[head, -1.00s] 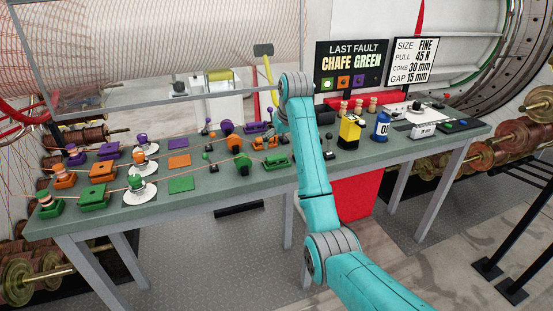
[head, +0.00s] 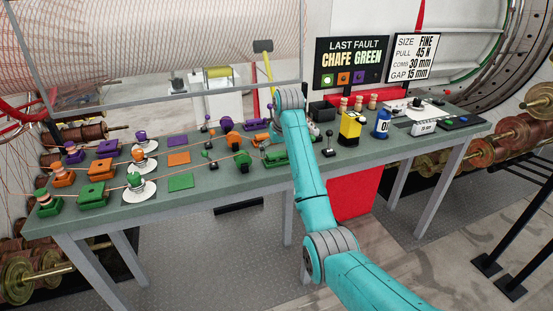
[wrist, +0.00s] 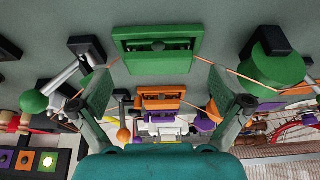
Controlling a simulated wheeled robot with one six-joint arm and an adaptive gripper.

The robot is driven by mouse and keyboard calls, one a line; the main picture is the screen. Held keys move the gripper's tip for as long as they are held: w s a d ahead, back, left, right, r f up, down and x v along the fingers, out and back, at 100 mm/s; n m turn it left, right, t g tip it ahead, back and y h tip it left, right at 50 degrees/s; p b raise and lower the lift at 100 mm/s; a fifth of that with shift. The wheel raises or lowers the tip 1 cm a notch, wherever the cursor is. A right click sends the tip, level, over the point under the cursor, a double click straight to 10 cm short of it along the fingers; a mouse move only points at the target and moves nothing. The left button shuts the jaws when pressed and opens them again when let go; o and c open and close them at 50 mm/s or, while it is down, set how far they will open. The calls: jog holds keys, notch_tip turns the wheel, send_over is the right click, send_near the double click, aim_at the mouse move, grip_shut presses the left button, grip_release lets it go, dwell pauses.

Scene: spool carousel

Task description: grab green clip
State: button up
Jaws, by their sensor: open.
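The green clip (wrist: 158,62) is a rectangular block with a slot. It is at the top middle of the wrist view, with a thin copper-coloured wire at both sides. In the head view the green clip (head: 274,160) sits on the table's front part, partly hidden by my arm. My gripper (wrist: 160,85) is open and empty, its two fingers spread to the left and right below the clip in the wrist view. The clip appears lined up with the gap, not between the pads. The head view hides most of the gripper behind my wrist.
A green roller (wrist: 274,64) stands right of the clip and a green-knobbed lever (wrist: 34,101) stands left, both close to the fingers. An orange clip (wrist: 160,98) and a purple clip (wrist: 160,117) lie beyond. A yellow block (head: 350,128) stands right of my arm on the table (head: 222,177).

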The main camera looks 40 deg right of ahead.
jog(key=shift+w+d+f, duration=0.15)
jog(key=shift+w+f, duration=0.1)
jog(key=shift+f, duration=0.35)
jog(key=c, duration=1.2)
